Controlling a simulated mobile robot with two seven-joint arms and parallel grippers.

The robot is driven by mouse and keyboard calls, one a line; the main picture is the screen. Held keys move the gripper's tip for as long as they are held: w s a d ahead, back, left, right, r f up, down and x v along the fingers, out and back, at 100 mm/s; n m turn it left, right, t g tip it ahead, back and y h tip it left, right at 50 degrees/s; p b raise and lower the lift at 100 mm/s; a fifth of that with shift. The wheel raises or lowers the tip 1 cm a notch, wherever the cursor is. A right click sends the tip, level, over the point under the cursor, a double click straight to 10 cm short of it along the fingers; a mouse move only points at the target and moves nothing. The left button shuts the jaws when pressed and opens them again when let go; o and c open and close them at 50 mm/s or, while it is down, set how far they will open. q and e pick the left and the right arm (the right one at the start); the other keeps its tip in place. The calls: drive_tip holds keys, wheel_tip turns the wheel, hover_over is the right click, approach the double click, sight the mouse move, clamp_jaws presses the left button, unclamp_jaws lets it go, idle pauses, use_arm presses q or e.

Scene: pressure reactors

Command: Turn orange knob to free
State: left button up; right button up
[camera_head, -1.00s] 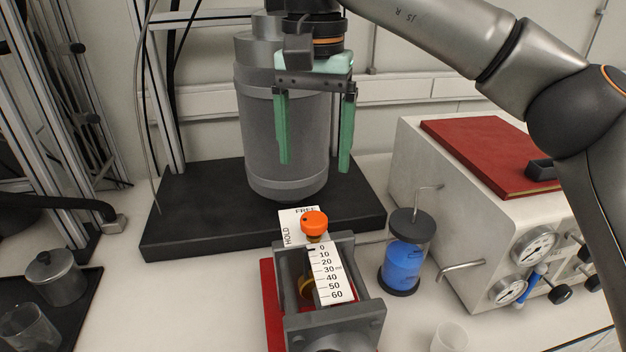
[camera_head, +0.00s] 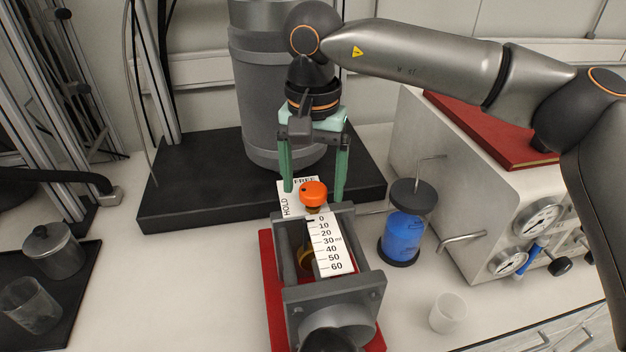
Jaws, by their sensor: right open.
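The orange knob (camera_head: 313,193) sits on top of the grey syringe-like device (camera_head: 335,294), just behind its white 0–60 scale (camera_head: 332,246). A white card (camera_head: 290,199) behind the knob reads HOLD along its left side and FREE along its far side; the FREE lettering is partly covered. My right gripper (camera_head: 314,196) has green fingers pointing down, spread apart on the left and right of the knob. The fingers look slightly behind or above the knob; contact cannot be made out. My left gripper is not in view.
A grey cylinder vessel (camera_head: 262,100) on a black base (camera_head: 190,195) stands behind. A blue-filled bottle (camera_head: 405,238) and a white gauge box (camera_head: 440,170) are on the right. A small cup (camera_head: 447,312) stands front right. A black tray (camera_head: 75,290) lies at left.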

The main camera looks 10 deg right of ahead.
drive_tip(key=shift+f, duration=0.2)
clamp_jaws()
idle(0.6)
